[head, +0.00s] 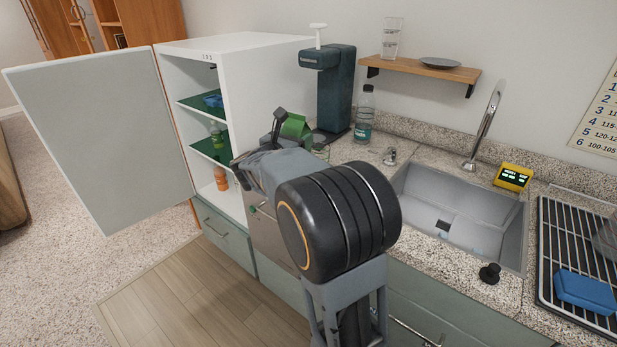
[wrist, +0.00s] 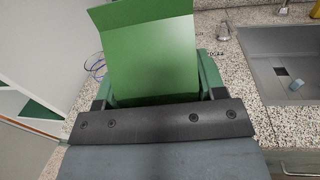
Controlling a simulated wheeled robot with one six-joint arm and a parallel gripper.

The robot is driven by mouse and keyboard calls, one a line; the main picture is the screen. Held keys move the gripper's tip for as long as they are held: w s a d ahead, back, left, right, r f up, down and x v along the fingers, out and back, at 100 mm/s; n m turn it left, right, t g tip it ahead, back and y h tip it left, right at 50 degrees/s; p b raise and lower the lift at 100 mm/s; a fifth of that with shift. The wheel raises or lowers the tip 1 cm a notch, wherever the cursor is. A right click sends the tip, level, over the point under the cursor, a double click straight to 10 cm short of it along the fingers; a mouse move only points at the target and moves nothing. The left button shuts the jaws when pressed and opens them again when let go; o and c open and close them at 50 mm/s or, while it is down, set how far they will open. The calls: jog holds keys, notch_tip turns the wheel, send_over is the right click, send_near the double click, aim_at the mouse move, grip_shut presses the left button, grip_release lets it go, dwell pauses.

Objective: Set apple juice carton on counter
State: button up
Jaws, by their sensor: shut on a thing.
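The apple juice carton is a green box with a folded gable top (head: 295,127). In the head view it shows just beyond my arm, over the counter (head: 355,152) between the fridge and the sink; its lower part is hidden. My gripper (wrist: 158,92) is shut on the carton, with a finger on each side of it. In the wrist view the carton's broad green face (wrist: 152,55) fills the upper middle. I cannot tell whether its base touches the counter.
The white fridge (head: 238,100) stands open at left, its door (head: 100,130) swung out, with bottles inside. A dark dispenser (head: 328,88) and a water bottle (head: 364,115) stand behind the carton. The sink (head: 460,205) and faucet (head: 485,125) are at right.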

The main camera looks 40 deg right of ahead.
aim_at(309, 129)
jog(key=shift+m+g+h, duration=0.3)
jog(key=shift+m+g, duration=0.3)
jog(key=shift+g, duration=0.3)
jog(key=s+d+r, duration=0.2)
jog(key=d, duration=0.1)
jog(key=shift+d+r+b, duration=0.1)
jog(key=shift+r+b, duration=0.15)
jog(key=shift+b, duration=0.15)
jog(key=s+d+f, duration=0.2)
jog(key=d+f, duration=0.4)
jog(key=s+d+f, duration=0.3)
jog(key=d+f, duration=0.3)
jog(key=d, duration=0.1)
jog(key=shift+s+d, duration=0.25)
jog(key=shift+f+b, duration=0.2)
jog(key=shift+b, duration=0.15)
jog(key=o, duration=1.2)
jog(key=shift+r, duration=0.1)
